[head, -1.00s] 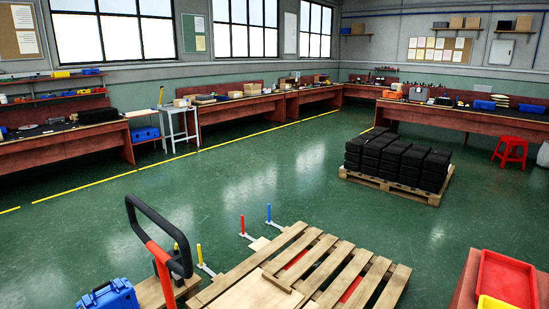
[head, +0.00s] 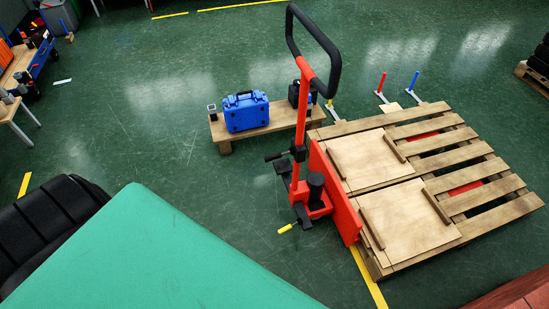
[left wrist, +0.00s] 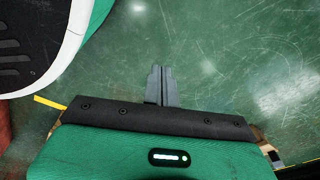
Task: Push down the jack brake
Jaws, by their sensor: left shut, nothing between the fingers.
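The red pallet jack (head: 321,192) stands at the near-left end of a wooden pallet, with its black-gripped loop handle (head: 334,62) upright. A small lever with a yellow tip (head: 286,228) sticks out low on the jack's near-left side; it may be the brake. I cannot tell whether it is up or down. My left gripper (left wrist: 161,72) is shut and empty in the left wrist view, with only green floor beyond its fingertips. The jack is not identifiable there. Neither gripper shows in the head view.
The wooden pallet (head: 480,168) lies right of the jack, with boards on it. A blue case (head: 246,112) sits on a low wooden platform (head: 222,133) behind the jack. Red (head: 381,83) and blue (head: 413,82) posts stand beyond the pallet. Floor left of the jack is clear.

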